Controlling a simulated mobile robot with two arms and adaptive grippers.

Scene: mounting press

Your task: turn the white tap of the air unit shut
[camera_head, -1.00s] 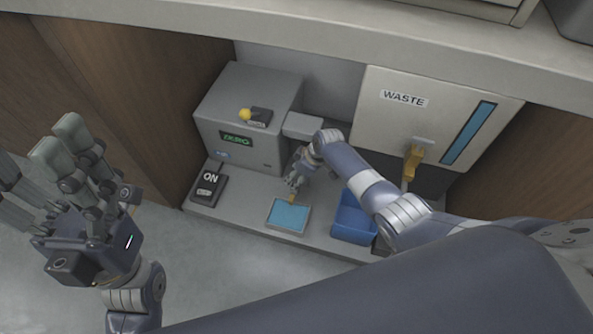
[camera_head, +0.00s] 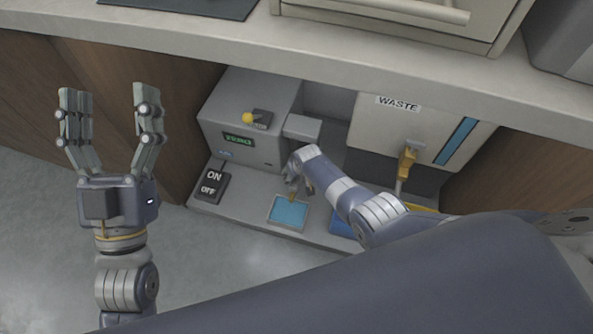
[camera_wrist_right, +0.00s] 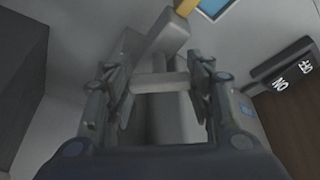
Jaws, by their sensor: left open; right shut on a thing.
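I cannot make out for sure which part is the white tap or the air unit. My right gripper (camera_head: 296,186) reaches down in front of the grey box (camera_head: 243,135) with the "ZERO" display. In the right wrist view its fingers (camera_wrist_right: 156,72) are shut around a pale grey piece (camera_wrist_right: 160,84); a yellow end (camera_wrist_right: 185,8) shows beyond it. In the head view a small yellow bit (camera_head: 292,198) shows below this gripper, at the blue pad (camera_head: 290,213). My left gripper (camera_head: 111,100) is open and empty, fingers upward, left of the box.
An "ON/OFF" switch (camera_head: 211,185) stands left of the pad. The "WASTE" panel (camera_head: 385,128) at the right has an orange handle (camera_head: 407,162). A blue bin (camera_head: 341,226) is mostly behind my right arm. The counter edge (camera_head: 300,60) overhangs above.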

